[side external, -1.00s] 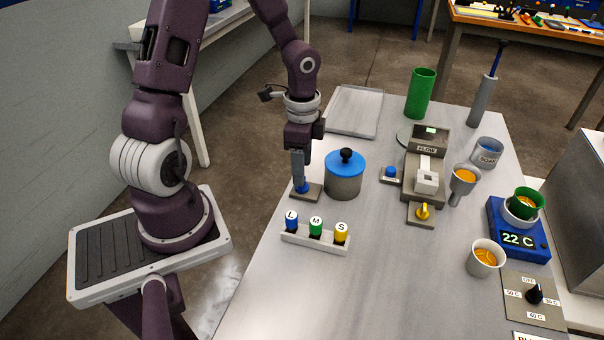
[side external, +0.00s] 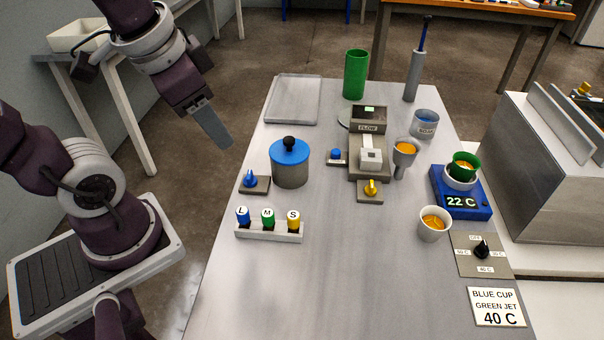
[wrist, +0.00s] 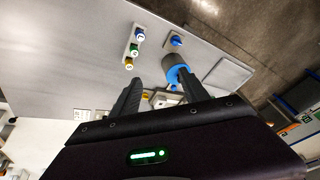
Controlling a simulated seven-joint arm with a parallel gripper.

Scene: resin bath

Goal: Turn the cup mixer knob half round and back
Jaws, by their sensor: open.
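A blue knob (side external: 250,178) sits on a small dark base plate at the table's left edge; it also shows in the wrist view (wrist: 176,41). Beside it stands a grey pot (side external: 290,170) with a blue lid and a black top knob. The pot shows in the wrist view too (wrist: 173,66). No label shows which of these belongs to the cup mixer. My gripper (side external: 224,145) is open and empty, raised above and left of the blue knob, apart from it. Its two fingers (wrist: 157,92) stand apart in the wrist view.
A rack (side external: 270,231) with L, M and S pieces stands in front of the blue knob. A yellow knob (side external: 370,188) is by the flow unit, and a black dial (side external: 482,249) is at right. A flat tray (side external: 293,100) lies behind. The table's front middle is clear.

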